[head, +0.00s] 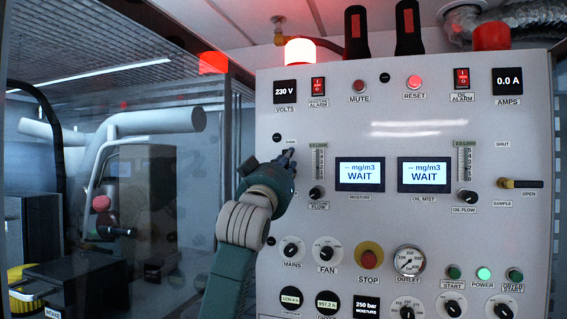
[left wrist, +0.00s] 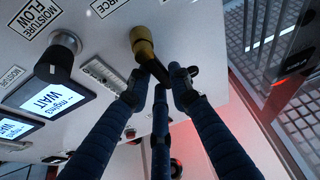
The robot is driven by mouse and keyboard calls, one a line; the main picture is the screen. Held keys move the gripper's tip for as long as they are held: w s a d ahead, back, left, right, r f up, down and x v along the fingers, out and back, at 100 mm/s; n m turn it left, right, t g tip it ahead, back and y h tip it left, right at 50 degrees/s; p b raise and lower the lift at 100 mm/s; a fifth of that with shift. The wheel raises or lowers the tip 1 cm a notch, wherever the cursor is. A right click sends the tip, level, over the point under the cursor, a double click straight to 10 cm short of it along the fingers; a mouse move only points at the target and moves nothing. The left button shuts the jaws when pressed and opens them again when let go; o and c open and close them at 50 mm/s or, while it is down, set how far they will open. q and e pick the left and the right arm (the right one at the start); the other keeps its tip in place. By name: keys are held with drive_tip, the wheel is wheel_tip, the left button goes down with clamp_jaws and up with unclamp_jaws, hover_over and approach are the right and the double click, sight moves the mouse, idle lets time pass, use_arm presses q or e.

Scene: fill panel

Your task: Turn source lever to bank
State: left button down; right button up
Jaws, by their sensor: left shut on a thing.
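The source lever (left wrist: 142,42) has a brass hub and a black handle. In the left wrist view the handle runs from the hub down and right between my fingers. A partly cut-off SOURCE label (left wrist: 103,72) is beside it on the panel. My left gripper (left wrist: 157,84) is shut on the black handle with its blue fingers around it. In the head view my left gripper (head: 287,160) is at the panel's upper left, just below a small label that seems to read BANK (head: 290,141). It hides most of the lever there. My right gripper is not in view.
The white panel (head: 400,130) carries a moisture flow knob (head: 316,193) close to my gripper, two WAIT displays, and a red stop button (head: 369,259) lower down. A similar brass sample lever (head: 520,183) is at the right. A glass wall (head: 120,200) stands left of the panel.

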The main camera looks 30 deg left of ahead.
use_arm(q)
drive_tip(key=shift+w+d+f+m+h, duration=0.15)
drive_tip(key=shift+m+h, duration=0.25)
drive_tip(key=shift+m, duration=0.2)
drive_tip(key=c, duration=1.5)
unclamp_jaws()
drive_tip(key=shift+c, duration=0.2)
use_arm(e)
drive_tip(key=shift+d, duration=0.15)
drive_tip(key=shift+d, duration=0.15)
use_arm(q)
drive_tip(key=v, duration=1.2)
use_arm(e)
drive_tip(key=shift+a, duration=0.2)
use_arm(q)
drive_tip(key=shift+f, duration=0.15)
